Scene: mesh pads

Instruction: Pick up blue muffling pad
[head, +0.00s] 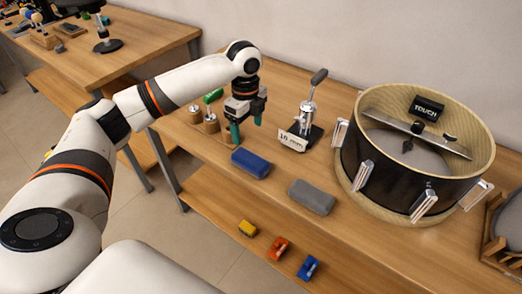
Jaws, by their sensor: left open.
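The blue muffling pad (250,163) lies flat on the wooden workbench, left of a grey pad (312,197). My left gripper (246,131) is above and behind the blue pad, pointing down with its teal fingers apart. It is open with nothing seen between the fingers, and it is not touching the pad. A smaller blue item (308,267) sits on the lower shelf beside an orange one (277,248) and a yellow one (247,228). My right gripper does not show.
A drum shell (372,185) with a crossbar and a "TOUCH" block stands at the right of the workbench (340,230). A lever tool (310,108) with a "10 mm" label stands behind the pads. Small handled tools (211,122) are left of the gripper. A wooden rack (495,250) is at far right.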

